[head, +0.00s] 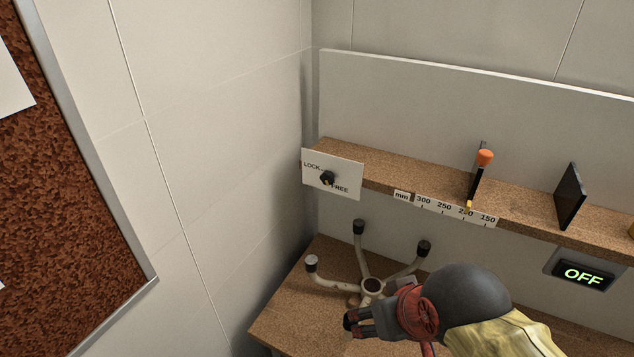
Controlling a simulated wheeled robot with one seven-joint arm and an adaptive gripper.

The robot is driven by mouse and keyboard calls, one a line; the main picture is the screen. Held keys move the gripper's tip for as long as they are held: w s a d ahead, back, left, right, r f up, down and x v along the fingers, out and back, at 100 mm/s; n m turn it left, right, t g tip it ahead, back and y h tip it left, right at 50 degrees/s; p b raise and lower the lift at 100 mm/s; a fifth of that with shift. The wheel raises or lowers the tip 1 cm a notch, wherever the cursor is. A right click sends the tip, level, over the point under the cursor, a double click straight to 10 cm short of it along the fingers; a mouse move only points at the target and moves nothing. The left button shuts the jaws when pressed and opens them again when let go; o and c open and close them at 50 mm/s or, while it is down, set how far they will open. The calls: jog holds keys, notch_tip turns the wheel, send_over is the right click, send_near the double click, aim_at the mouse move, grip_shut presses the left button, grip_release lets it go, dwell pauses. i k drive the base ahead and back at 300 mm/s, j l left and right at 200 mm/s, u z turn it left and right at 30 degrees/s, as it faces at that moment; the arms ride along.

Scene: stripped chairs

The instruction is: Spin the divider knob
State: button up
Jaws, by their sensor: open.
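A white plate (350,188) marked LOCK and FREE is fixed at the left end of the cork shelf. A black knob (327,178) sits on it between the two words. An upright dark divider (476,182) with an orange knob (485,157) on top stands on the shelf. Its yellow pointer (468,206) is near the 200 mark, which it partly covers. My gripper (350,321) is open, below the plate and apart from both knobs. My arm hides part of the lower bench, and the fingers' far sides cannot be seen.
A metal chair base (372,286) with black-tipped legs is on the cork lower bench (283,308), close to my gripper. A mm scale (455,210) runs along the shelf front. A black panel (569,196) stands farther right, above an OFF display (583,275). A wall closes the left.

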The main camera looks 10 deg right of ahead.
aim_at(327, 177)
jog(key=z, duration=1.5)
jog(key=k+z, duration=0.2)
jog(key=z, duration=0.25)
jog(key=k+l+z, duration=0.15)
jog(key=z, duration=0.25)
jog(key=u, duration=2.15)
jog(key=i+j, duration=0.1)
jog(key=j, duration=0.65)
jog(key=i+j, duration=0.15)
jog(key=j, duration=0.2)
